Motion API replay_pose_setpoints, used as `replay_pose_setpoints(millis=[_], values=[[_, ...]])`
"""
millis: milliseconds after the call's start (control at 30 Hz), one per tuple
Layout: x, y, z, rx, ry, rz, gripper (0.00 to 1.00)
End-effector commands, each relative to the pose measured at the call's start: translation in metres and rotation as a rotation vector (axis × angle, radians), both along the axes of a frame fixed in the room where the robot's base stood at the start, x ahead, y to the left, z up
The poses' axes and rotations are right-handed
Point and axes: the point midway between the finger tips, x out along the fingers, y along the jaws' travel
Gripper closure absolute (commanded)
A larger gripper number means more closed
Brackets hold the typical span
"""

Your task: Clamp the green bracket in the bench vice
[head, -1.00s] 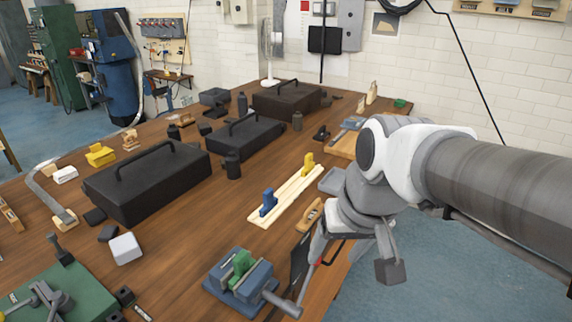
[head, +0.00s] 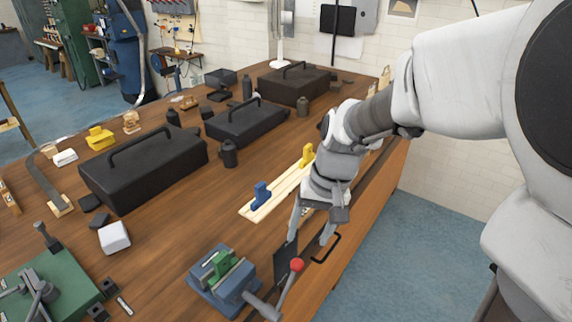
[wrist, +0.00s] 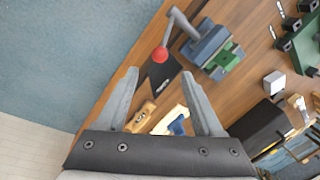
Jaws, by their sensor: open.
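The blue-grey bench vice (head: 226,287) stands at the front of the wooden bench. The green bracket (head: 217,265) sits upright between its jaws; whether the jaws touch it I cannot tell. In the wrist view the vice (wrist: 203,45), the green bracket (wrist: 228,57) and the red knob (wrist: 160,54) lie beyond my fingertips. My gripper (head: 312,236) is open and empty, behind and to the right of the vice, near the bench edge. It also shows in the wrist view (wrist: 168,88).
A pale wooden strip (head: 283,192) carries a blue block (head: 261,195) and a yellow block (head: 307,154). Black toolboxes (head: 143,165) fill the left and back. A green base (head: 48,283) is at front left.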

Motion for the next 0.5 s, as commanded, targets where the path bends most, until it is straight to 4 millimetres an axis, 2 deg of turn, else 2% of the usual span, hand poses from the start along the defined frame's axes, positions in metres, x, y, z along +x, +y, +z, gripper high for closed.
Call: replay_pose_setpoints(millis=[100,500], values=[[-0.001,0.005,-0.028,0.000,0.008,0.001,0.31],[0.000,0.021,-0.111,-0.001,0.005,0.000,0.31]])
